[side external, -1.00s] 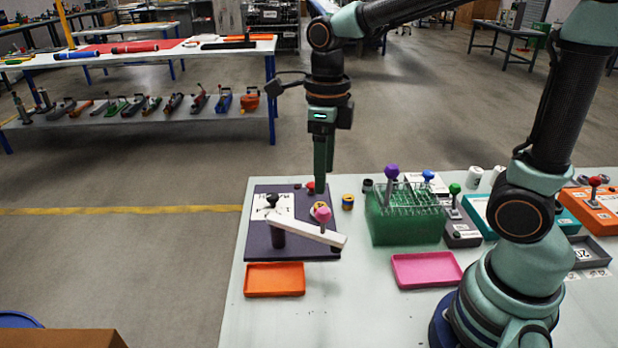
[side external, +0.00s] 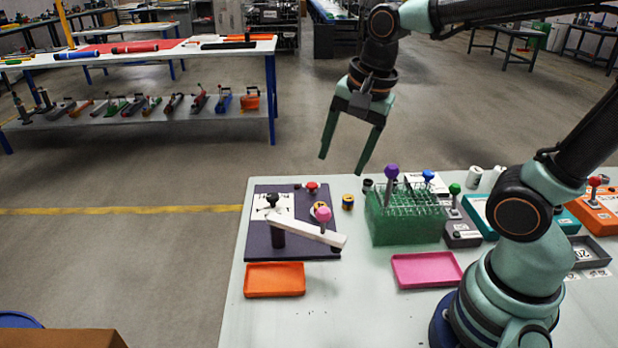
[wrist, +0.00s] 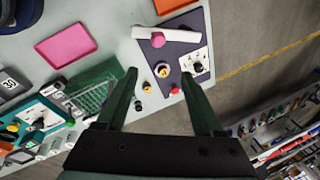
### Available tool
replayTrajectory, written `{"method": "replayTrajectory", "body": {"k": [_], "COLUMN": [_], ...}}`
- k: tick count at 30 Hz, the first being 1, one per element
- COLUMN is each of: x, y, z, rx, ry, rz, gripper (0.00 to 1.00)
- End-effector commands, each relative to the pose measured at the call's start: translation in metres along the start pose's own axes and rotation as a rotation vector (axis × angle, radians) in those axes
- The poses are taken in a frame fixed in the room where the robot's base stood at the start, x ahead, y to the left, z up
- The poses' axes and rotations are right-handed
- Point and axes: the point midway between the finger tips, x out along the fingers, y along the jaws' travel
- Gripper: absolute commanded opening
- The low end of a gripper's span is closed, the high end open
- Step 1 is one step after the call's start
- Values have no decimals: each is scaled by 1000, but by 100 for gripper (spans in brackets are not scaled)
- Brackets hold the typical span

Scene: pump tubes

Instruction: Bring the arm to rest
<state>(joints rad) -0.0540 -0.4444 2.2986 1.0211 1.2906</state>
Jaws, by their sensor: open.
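My gripper (side external: 341,158) is raised above the far edge of the table, with its two green fingers spread apart and nothing between them. In the wrist view my gripper (wrist: 172,75) also shows open and empty over the table. Below and to its left is a dark purple board (side external: 259,247) with a white lever (side external: 305,234) that carries a pink knob (side external: 324,214). The board (wrist: 189,20) and the lever also show in the wrist view. My gripper touches nothing.
A green rack (side external: 404,227) with a purple-knobbed lever (side external: 391,172) stands right of the board. An orange tray (side external: 274,280) and a pink tray (side external: 427,270) lie in front. A yellow spool (side external: 348,202) stands beside the board. The air around my gripper is clear.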

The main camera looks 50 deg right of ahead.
Motion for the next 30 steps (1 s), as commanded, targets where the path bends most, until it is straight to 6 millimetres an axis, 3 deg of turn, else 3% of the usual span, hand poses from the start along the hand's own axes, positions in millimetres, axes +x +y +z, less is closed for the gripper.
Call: {"method": "replayTrajectory", "body": {"k": [9, 15, 21, 30], "x": [-11, -15, -16, -16], "y": [12, 18, 20, 20], "z": [-6, -9, -10, -10], "rx": [-714, -1069, -1224, -1236], "ry": [93, 168, 204, 205], "rz": [-103, -126, -128, -127], "gripper": [69, 69, 69, 69]}}
